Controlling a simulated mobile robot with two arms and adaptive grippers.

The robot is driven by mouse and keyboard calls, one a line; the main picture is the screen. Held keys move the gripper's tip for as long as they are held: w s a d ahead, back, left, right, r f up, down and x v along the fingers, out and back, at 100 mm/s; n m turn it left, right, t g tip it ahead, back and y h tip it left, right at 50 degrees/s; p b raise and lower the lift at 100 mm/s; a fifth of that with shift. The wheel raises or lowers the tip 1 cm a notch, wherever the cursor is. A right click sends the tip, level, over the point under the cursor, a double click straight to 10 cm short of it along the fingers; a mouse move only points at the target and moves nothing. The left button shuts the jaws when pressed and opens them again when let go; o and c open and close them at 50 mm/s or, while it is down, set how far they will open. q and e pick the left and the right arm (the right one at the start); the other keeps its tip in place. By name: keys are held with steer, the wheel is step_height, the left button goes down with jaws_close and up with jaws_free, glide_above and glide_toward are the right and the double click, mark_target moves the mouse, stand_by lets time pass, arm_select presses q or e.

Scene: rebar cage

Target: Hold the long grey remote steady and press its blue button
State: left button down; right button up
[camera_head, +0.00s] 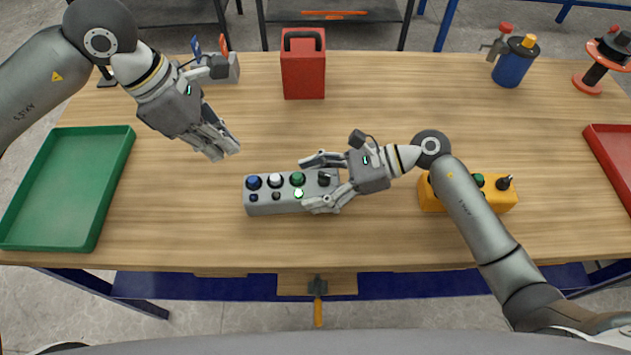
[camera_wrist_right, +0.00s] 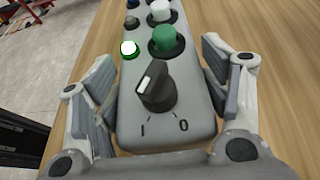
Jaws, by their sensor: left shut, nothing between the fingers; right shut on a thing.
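The long grey remote (camera_head: 282,203) lies on the table in the head view, with a blue button (camera_head: 254,182) at its left end, then a white and a green button. A small light beside the green button glows green. My right gripper (camera_head: 312,182) is shut on the remote's right end, a finger on each side. In the right wrist view the remote (camera_wrist_right: 190,128) shows between the fingers, with its black rotary switch close to the palm. My left gripper (camera_head: 227,152) is shut and empty, above the table, up and left of the blue button and apart from it.
A green tray (camera_head: 119,183) is at the left and a red tray (camera_head: 610,150) at the right edge. A yellow control box (camera_head: 431,197) sits behind my right forearm. A red case (camera_head: 303,75), a blue canister (camera_head: 512,66) and a red-black spool (camera_head: 597,68) stand along the back.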

mark_target(253, 179)
stand_by(0.7)
arm_select(q)
steer(key=d+n+h, duration=0.1)
steer(key=n, duration=0.2)
steer(key=w+d+r+n+h, duration=0.1)
steer(key=n+h, duration=0.1)
steer(key=n, duration=0.1)
steer(key=d+r+n+t+h, duration=0.1)
steer(key=n+h, duration=0.1)
steer(key=n, duration=0.1)
steer(key=shift+w+d+r, duration=0.2)
steer(key=shift+w+d, duration=0.05)
steer(key=shift+f, duration=0.15)
steer(key=shift+f, duration=4.3)
steer(key=shift+f, duration=0.1)
steer(key=shift+f, duration=0.3)
